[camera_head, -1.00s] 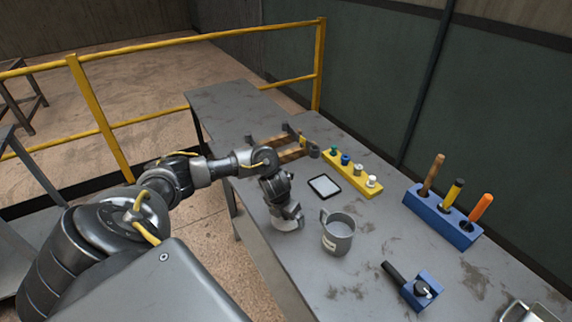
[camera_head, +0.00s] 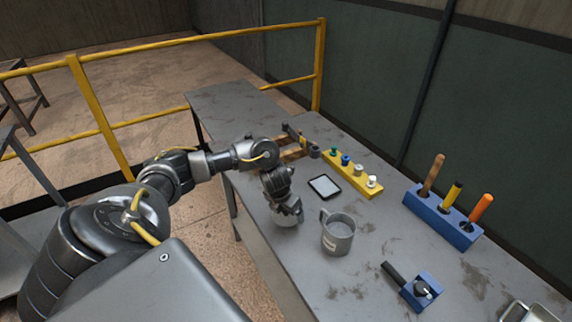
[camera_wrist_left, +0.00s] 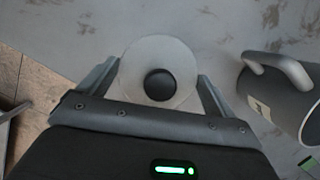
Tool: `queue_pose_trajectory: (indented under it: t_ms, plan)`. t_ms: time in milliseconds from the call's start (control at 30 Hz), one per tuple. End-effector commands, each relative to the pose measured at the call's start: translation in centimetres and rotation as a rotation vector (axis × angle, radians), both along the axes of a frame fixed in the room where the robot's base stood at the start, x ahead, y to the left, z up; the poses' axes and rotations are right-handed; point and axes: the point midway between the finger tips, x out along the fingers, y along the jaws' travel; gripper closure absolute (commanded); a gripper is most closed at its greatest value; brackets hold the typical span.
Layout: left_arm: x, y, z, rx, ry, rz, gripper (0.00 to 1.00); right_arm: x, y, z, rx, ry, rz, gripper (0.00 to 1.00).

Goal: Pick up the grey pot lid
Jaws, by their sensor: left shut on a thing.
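The grey pot lid (camera_wrist_left: 157,52) is a round light-grey disc with a black knob, seen from above in the left wrist view. My left gripper (camera_head: 287,214) is shut on the lid, with one finger at each side of its rim. In the head view the gripper points down over the table's near left edge, just left of the grey mug, and mostly hides the lid. The lid appears slightly above the table, though the gap is hard to judge. My right gripper is not in view.
A grey mug (camera_head: 339,236) stands close to the right of my left gripper. A flat framed pad (camera_head: 324,187) and a yellow rack (camera_head: 352,175) with several pegs lie behind. A blue rack (camera_head: 441,218) of handled tools and a blue block (camera_head: 421,292) are farther right.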

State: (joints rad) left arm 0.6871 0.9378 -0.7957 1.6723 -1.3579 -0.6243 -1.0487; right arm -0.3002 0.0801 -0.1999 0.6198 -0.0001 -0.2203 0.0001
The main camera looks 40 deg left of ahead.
Motion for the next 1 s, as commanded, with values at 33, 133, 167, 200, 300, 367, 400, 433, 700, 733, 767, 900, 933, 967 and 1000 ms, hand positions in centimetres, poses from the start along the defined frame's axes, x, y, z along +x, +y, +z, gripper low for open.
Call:
queue_pose_trajectory:
  t_ms: [33,133,167,200,300,367,400,433,700,733,767,900,933,967,1000]
  plan:
    - [0.1,0.1,1.1,0.002,-0.005,-0.002,0.35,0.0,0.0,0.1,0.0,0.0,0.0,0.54]
    - [-1.6,0.4,2.7,0.004,-0.005,-0.003,0.35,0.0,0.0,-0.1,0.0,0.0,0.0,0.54]
    - [-2.0,0.5,3.4,0.005,-0.005,-0.004,0.35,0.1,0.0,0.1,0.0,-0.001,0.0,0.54]
    - [-2.7,0.6,4.3,0.004,-0.005,-0.003,0.35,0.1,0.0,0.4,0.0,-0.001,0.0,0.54]
    - [-4.4,0.9,6.5,0.007,-0.004,-0.003,0.35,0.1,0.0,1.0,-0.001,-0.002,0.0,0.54]
    - [-5.5,1.0,7.2,0.005,-0.001,-0.003,0.35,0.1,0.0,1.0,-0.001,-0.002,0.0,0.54]
    - [-6.5,1.2,7.3,0.005,-0.001,-0.003,0.35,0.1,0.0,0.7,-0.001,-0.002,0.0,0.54]
    - [-7.1,1.2,7.5,0.004,-0.002,-0.002,0.35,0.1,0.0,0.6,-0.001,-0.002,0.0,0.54]
    - [-11.6,1.8,9.5,0.002,-0.001,0.0,0.35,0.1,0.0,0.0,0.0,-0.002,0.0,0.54]
    - [-12.0,1.9,9.6,0.002,-0.001,0.0,0.35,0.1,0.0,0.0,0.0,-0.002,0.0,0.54]
    - [-12.3,1.9,9.8,0.002,-0.001,0.0,0.35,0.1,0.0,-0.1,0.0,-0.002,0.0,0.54]
    - [-13.3,2.0,10.3,0.0,0.0,0.0,0.35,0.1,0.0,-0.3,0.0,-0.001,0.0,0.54]
    - [-13.5,2.0,10.3,0.0,0.0,0.0,0.35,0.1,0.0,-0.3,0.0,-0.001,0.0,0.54]
    - [-13.6,2.1,10.4,0.001,0.0,0.0,0.35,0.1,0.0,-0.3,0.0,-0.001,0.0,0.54]
    - [-13.7,2.1,10.5,0.001,0.0,0.0,0.35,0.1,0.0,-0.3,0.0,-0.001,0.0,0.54]
